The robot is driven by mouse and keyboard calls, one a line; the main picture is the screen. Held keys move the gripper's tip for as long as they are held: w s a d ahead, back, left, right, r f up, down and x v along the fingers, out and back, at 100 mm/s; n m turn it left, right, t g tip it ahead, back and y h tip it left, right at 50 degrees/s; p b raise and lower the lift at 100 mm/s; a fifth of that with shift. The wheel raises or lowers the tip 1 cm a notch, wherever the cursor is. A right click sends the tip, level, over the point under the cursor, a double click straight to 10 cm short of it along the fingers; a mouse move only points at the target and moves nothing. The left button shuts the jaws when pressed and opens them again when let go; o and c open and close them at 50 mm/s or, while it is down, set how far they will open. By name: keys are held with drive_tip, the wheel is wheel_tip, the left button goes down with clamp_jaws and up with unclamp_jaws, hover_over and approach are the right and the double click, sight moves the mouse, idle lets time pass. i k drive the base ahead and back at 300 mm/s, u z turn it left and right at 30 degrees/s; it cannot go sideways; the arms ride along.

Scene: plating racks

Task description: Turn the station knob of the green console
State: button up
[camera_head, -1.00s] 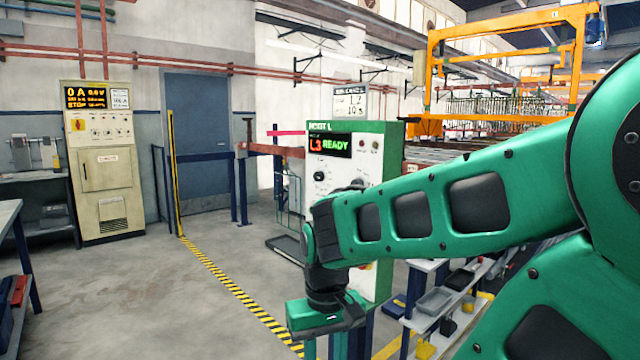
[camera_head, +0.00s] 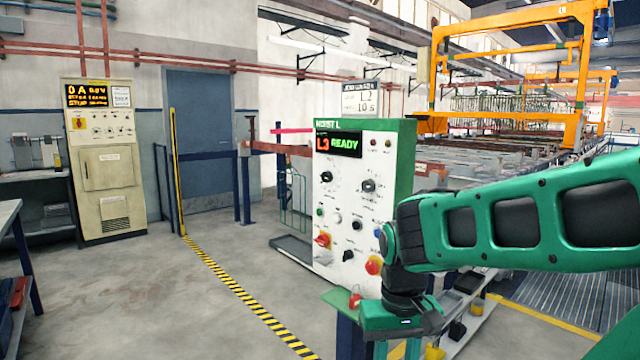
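The green console (camera_head: 404,160) stands right of centre, with a white front panel lettered HOIST L. Its display (camera_head: 338,144) reads L3 READY. A black knob (camera_head: 326,176) sits upper left on the panel and a larger knob (camera_head: 368,186) upper right; their labels are too small to read, so I cannot tell which is the station knob.
A card (camera_head: 360,97) above the console reads L2, 10 s. A beige cabinet (camera_head: 105,165) stands far left. A low shelf with bins (camera_head: 470,280) is behind my arm. A yellow-black floor stripe (camera_head: 235,290) runs left of the console; the floor there is clear.

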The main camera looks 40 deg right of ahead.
sight(327, 176)
drive_tip(key=z, duration=0.05)
drive_tip(key=i, duration=1)
drive_tip(key=u, duration=0.05)
